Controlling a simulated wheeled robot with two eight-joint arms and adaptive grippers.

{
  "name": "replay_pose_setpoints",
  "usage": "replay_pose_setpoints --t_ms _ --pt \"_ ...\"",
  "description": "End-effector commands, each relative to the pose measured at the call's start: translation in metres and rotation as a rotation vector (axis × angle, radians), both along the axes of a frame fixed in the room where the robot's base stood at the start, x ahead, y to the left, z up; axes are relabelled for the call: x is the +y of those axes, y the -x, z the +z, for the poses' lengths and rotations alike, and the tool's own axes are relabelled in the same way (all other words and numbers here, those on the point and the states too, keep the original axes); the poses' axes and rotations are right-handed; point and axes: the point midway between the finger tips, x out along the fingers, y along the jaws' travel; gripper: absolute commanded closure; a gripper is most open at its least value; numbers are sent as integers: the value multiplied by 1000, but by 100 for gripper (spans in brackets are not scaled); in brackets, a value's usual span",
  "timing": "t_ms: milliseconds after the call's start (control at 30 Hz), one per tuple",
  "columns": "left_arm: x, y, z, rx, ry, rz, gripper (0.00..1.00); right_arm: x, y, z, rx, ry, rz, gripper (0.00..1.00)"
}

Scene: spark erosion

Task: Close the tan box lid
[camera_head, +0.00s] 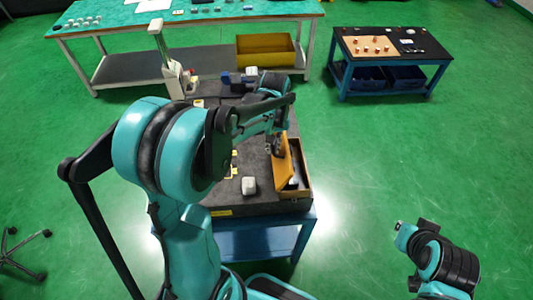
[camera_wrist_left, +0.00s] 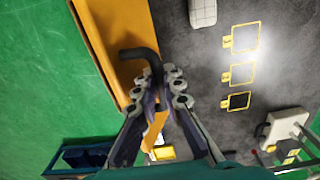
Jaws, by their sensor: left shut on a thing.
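The tan box (camera_head: 304,186) sits on the right side of the dark worktop, and its open interior partly shows. Its tan lid (camera_head: 285,175) stands tilted up, not flat on the box. In the left wrist view the lid (camera_wrist_left: 121,35) fills the upper left, with a dark bent handle (camera_wrist_left: 146,54) on it. My left gripper (camera_wrist_left: 158,88) is shut on the handle; in the head view it (camera_head: 277,146) is small and partly hidden by my arm. My right arm shows at the lower right of the head view, but I see no fingers there.
A pale block (camera_head: 249,186) and yellow-outlined markings lie left of the box on the worktop (camera_head: 228,203). A green-topped bench (camera_head: 250,10) holding a yellow bin (camera_head: 265,50) stands behind. A blue-framed table (camera_head: 390,45) is at the back right.

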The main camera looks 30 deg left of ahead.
Motion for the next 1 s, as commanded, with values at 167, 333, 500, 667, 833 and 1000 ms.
replay_pose_setpoints --t_ms 167,333,500,667,833,1000 --pt "-9 -6 1 -1 -1 1 100 0 0 0 0 0 0 100" --pt "-12 -8 2 -1 -1 1 100 0 0 0 0 0 0 100" --pt "-12 -8 2 -1 0 1 100 0 0 0 0 0 0 100" --pt "-15 -10 1 -1 0 0 100 0 0 -1 0 0 0 100" --pt "-23 -15 -1 -1 0 1 100 0 0 -3 0 0 0 100" --pt "-29 -18 -2 -1 0 0 100 0 0 -5 0 0 0 100"
